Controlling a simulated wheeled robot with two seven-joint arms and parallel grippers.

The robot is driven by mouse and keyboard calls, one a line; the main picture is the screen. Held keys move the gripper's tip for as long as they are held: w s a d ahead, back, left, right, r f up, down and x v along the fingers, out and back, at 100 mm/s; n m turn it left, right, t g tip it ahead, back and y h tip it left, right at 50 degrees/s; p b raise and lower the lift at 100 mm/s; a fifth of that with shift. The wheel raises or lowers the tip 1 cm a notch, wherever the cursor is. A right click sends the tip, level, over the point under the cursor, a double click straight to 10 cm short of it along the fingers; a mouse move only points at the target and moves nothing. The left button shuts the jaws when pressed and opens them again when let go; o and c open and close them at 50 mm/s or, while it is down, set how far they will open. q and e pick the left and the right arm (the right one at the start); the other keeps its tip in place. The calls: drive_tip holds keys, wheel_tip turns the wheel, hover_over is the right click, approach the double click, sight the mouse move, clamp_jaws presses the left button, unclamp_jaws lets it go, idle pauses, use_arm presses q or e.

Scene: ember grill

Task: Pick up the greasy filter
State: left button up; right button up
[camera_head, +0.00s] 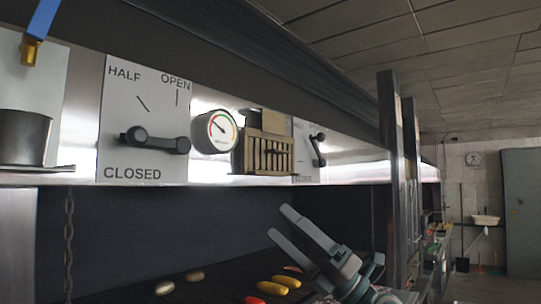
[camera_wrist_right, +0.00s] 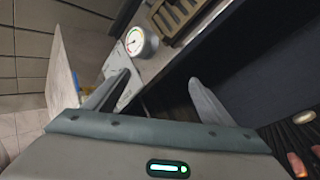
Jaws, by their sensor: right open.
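The greasy filter (camera_head: 265,153), a tan slatted panel with a tab on top, sits upright against the steel front of the hood, just right of the round gauge. It also shows at the top of the right wrist view (camera_wrist_right: 178,18), partly cut off by the frame edge. My right gripper (camera_head: 280,222) is below the filter in the head view, apart from it, with its fingers pointing up and left. In the wrist view the jaws (camera_wrist_right: 159,77) are spread wide with nothing between them. My left gripper is not in view.
A round gauge (camera_head: 215,131) and a damper plate with a dark lever (camera_head: 155,141) are left of the filter. Yellow and red vegetables (camera_head: 278,288) lie on the grill below. A dark upright post (camera_head: 391,150) stands to the right. A pot (camera_head: 24,138) is far left.

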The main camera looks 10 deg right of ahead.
drive_tip(key=s+d+r+n+h, duration=0.2)
drive_tip(key=d+r+n+h, duration=0.3)
drive_tip(key=d+r+h, duration=0.5)
drive_tip(key=d+r, duration=0.4)
drive_tip(key=r, duration=0.4)
drive_tip(key=shift+h, duration=0.3)
drive_tip(key=shift+a, duration=0.1)
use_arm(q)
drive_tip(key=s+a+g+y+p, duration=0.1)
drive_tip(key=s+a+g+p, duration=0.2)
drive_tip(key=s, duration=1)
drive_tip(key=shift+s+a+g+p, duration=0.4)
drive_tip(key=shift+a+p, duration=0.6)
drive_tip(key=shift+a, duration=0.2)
use_arm(e)
drive_tip(key=x, duration=1.2)
drive_tip(key=shift+f, duration=0.25)
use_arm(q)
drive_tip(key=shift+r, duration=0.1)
use_arm(e)
drive_tip(key=shift+w+a, duration=0.1)
drive_tip(key=shift+a, duration=0.05)
